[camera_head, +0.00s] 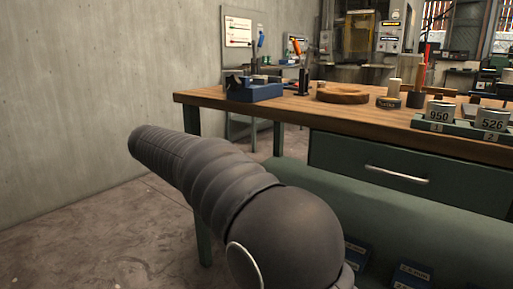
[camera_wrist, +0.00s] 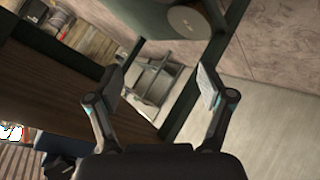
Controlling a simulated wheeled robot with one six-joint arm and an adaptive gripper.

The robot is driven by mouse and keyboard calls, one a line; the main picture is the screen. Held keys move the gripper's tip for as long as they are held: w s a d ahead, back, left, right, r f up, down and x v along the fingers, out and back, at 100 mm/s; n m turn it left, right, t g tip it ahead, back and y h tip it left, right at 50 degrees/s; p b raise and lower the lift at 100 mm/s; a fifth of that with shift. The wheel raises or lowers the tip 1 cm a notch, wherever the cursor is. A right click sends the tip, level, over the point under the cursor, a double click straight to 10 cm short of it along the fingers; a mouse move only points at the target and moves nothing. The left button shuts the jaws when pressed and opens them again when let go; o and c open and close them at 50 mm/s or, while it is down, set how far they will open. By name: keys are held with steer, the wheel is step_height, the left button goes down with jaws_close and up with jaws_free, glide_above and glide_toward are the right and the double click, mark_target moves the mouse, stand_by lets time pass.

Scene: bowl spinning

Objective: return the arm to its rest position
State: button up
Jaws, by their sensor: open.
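In the wrist view my gripper (camera_wrist: 162,88) is open, its two fingers spread wide with nothing between them. Beyond the fingers show a grey metal frame or stool, a green bench leg and the floor, all tilted in the picture. In the head view my dark, ribbed arm (camera_head: 205,180) reaches up and to the left in front of the workbench. My gripper itself does not show in the head view.
The wooden workbench (camera_head: 330,112) has a green drawer (camera_head: 400,172) below. On it are a blue vise-like tool (camera_head: 254,90), a round wooden piece (camera_head: 343,95) and labelled cans (camera_head: 440,110). A concrete wall (camera_head: 100,70) stands left, with open floor (camera_head: 90,235) before it.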

steer(key=s+d+f+g+y+p, duration=0.2)
steer(key=s+d+f+g, duration=0.1)
steer(key=s+d, duration=0.9)
steer(key=s+d+f+g+y+p, duration=0.2)
steer(key=s+d+f, duration=0.2)
steer(key=s+d, duration=0.85)
steer(key=s+d+r+m+p, duration=0.1)
steer(key=s+d+r, duration=0.1)
steer(key=s, duration=0.4)
steer(key=s+d+r+m+t+p, duration=0.1)
steer(key=s+d+m+p, duration=0.1)
steer(key=s+d, duration=0.2)
steer(key=s, duration=0.2)
steer(key=shift+s+d+r+m, duration=0.15)
steer(key=shift+s+r+m, duration=0.15)
steer(key=shift+s+r, duration=0.1)
